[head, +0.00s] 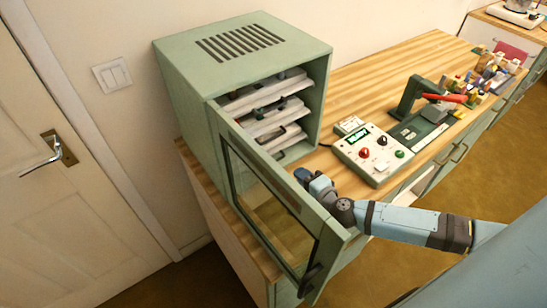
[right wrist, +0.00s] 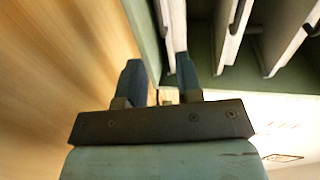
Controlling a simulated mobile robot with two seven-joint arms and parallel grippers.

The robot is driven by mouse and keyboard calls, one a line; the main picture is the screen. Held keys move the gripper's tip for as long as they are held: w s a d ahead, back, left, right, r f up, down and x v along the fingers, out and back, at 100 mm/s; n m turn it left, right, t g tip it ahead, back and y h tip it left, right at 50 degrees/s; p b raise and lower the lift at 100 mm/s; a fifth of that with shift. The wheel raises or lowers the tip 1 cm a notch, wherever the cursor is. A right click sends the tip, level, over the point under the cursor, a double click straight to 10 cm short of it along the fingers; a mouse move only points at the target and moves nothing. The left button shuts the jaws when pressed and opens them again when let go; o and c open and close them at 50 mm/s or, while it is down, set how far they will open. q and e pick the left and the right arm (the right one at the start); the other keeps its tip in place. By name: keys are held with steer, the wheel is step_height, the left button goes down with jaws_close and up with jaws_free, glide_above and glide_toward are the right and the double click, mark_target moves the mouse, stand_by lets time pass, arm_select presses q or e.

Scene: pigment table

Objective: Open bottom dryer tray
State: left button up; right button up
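The green dryer cabinet (head: 240,50) stands on the wooden counter with its glass door (head: 270,205) swung open. White trays sit stacked inside; the bottom tray (head: 283,141) is the lowest and appears pushed in. In the right wrist view the bottom tray (right wrist: 170,25) is the pale slab nearest the wood, partly behind a finger. My right gripper (head: 301,176) is in front of the cabinet opening, beside the door's inner side. In the right wrist view its two fingers (right wrist: 158,78) are apart, with nothing clearly held between them. My left gripper is not in view.
A control box (head: 373,155) with knobs stands right of the cabinet, close to my right arm. Farther right are a green press-like device (head: 415,100) and several small bottles (head: 490,75). The counter between cabinet and bottles has clear wood (head: 375,75).

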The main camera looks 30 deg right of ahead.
mark_target(278, 159)
steer(key=x, duration=1.2)
jaws_close()
